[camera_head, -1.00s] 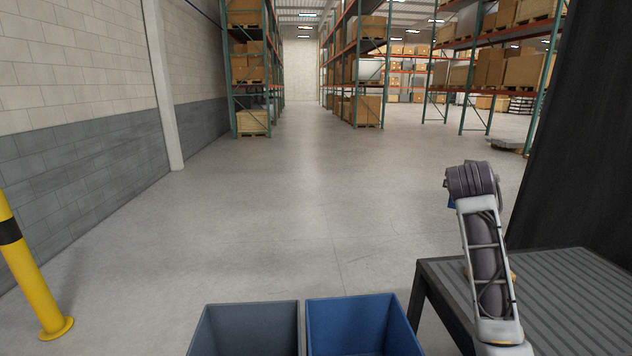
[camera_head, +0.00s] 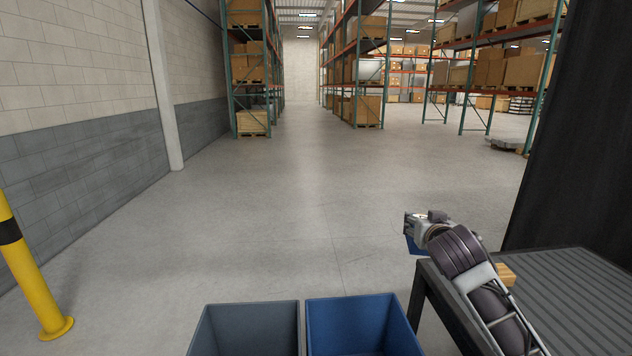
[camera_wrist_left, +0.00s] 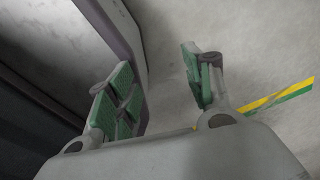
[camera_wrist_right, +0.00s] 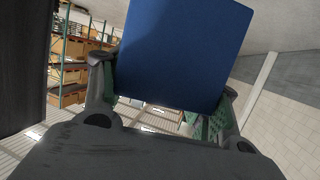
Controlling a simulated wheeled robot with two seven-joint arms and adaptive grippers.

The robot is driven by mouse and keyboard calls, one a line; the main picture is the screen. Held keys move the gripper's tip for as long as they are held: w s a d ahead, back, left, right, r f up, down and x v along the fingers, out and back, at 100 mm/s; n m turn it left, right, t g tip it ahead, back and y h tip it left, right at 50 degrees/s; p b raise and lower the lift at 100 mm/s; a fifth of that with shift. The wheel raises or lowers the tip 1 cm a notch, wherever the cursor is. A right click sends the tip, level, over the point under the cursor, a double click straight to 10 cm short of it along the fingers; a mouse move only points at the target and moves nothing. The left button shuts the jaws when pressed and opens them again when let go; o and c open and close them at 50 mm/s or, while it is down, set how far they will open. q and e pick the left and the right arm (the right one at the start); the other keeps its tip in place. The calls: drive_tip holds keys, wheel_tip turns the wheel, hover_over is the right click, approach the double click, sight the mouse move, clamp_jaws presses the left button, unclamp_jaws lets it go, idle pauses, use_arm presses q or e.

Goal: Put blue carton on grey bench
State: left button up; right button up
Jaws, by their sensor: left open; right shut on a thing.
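The blue carton (camera_wrist_right: 180,50) fills the upper middle of the right wrist view, between the fingers of my right gripper (camera_wrist_right: 165,112). In the head view my right gripper (camera_head: 411,224) is shut on the carton (camera_head: 416,246), of which only a small blue part shows below the fingers. It is in the air beyond the far left corner of the grey bench, clear of the top. The grey bench (camera_head: 580,290) has a ribbed top and stands at the right. My left gripper (camera_wrist_left: 158,88) is open and empty in the left wrist view; the head view does not show it.
A small wooden block (camera_head: 506,273) shows on the bench beside my right arm. A grey bin (camera_head: 250,312) and a blue bin (camera_head: 362,310) stand left of the bench. A yellow post (camera_head: 30,275) is at far left. Open floor lies ahead.

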sight(415, 252)
drive_tip(key=shift+n+y, duration=0.4)
drive_tip(key=shift+y, duration=0.1)
drive_tip(key=a+f, duration=0.1)
drive_tip(key=f, duration=0.1)
drive_tip(key=s+a+f, duration=0.1)
drive_tip(key=f, duration=0.1)
drive_tip(key=s+a+f, duration=0.1)
drive_tip(key=f, duration=0.1)
drive_tip(key=shift+s+f, duration=0.15)
drive_tip(key=shift+s, duration=0.1)
use_arm(q)
drive_tip(key=shift+w+d, duration=0.35)
drive_tip(key=shift+w, duration=0.25)
drive_tip(key=shift+w+d, duration=0.35)
drive_tip(key=shift+w, duration=0.2)
use_arm(e)
drive_tip(key=s+a+f, duration=0.1)
drive_tip(key=s+f, duration=0.3)
drive_tip(key=f, duration=0.4)
drive_tip(key=s+a+f+n+y, duration=0.1)
drive_tip(key=s+f, duration=0.4)
drive_tip(key=f, duration=0.4)
drive_tip(key=s+f, duration=0.4)
drive_tip(key=f, duration=0.4)
drive_tip(key=shift+s+a+f+y, duration=0.3)
drive_tip(key=shift+s+a+y, duration=0.1)
use_arm(q)
drive_tip(key=shift+s+a, duration=0.1)
